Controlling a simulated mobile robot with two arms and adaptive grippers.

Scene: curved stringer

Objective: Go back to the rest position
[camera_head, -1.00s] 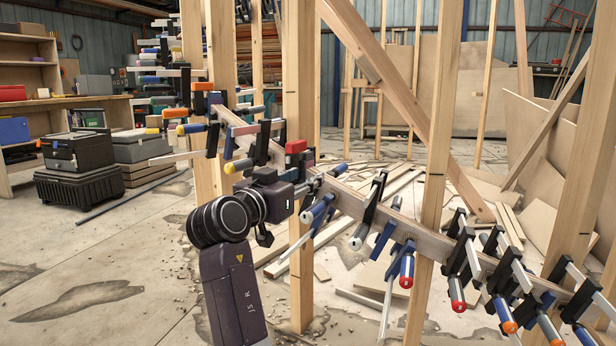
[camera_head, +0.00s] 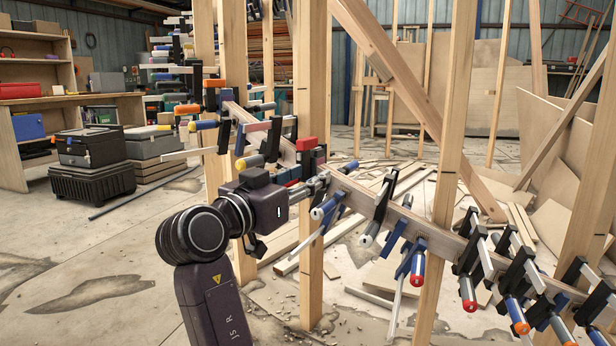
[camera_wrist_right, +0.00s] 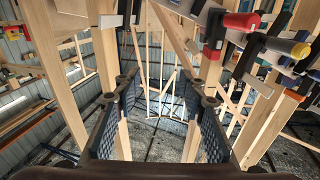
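My right arm comes up from the bottom in the head view. My right gripper (camera_head: 318,187) is near the curved wooden stringer (camera_head: 352,200), largely hidden behind my own wrist. In the right wrist view my right gripper (camera_wrist_right: 160,98) has its two dark fingers wide apart with nothing between them. Several bar clamps with blue, red, orange and black parts are fixed along the stringer. A red-ended clamp (camera_wrist_right: 240,22) shows at upper right in the wrist view. My left gripper is not in view.
Upright wooden posts (camera_head: 310,90) stand close to my right arm, and another post (camera_head: 452,130) stands further right. Loose boards lie on the floor behind. Black cases (camera_head: 92,182) and a wooden shelf (camera_head: 35,100) stand at left. The left floor is largely clear.

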